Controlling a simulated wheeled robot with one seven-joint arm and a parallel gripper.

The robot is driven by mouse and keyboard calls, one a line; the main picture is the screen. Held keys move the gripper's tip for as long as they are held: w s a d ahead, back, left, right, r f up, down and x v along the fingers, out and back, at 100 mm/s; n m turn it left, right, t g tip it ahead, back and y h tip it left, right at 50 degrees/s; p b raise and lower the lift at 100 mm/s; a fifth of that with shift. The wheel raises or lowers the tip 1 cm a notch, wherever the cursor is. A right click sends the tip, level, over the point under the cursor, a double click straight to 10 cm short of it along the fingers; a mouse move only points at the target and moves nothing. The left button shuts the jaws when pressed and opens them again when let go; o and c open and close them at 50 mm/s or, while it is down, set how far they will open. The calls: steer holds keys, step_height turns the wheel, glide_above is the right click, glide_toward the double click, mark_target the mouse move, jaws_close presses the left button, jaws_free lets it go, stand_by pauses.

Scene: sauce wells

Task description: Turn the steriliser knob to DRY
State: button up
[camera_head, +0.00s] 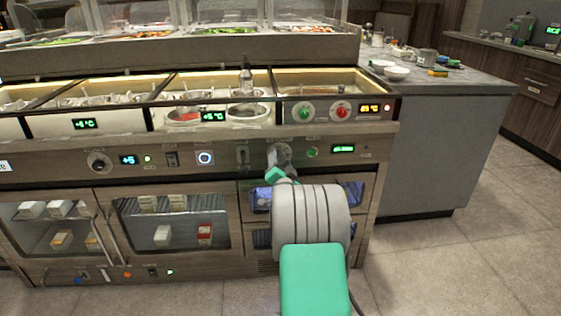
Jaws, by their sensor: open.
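My gripper (280,156) is at the front control panel of the counter, right of centre, with its jaws open. My green and grey arm reaches up to it from the bottom of the view. A blue-lit cabinet (262,199), which looks like the steriliser, sits below the panel, partly hidden by my arm. A small dark control (243,155) is on the panel just left of my gripper. The steriliser knob is not clearly visible; it may be behind my gripper. I cannot read the DRY mark or tell whether the jaws touch anything.
A green button (312,152) and a green display (343,149) are right of my gripper. Above are a green knob (303,112) and a red knob (341,112). Another round knob (99,162) is far left. The floor (440,260) at right is clear.

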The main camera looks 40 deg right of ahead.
steer(key=p+v, duration=0.2)
steer(key=v, duration=0.5)
steer(key=shift+s+a, duration=0.25)
steer(key=shift+s, duration=0.1)
steer(key=shift+f, duration=0.1)
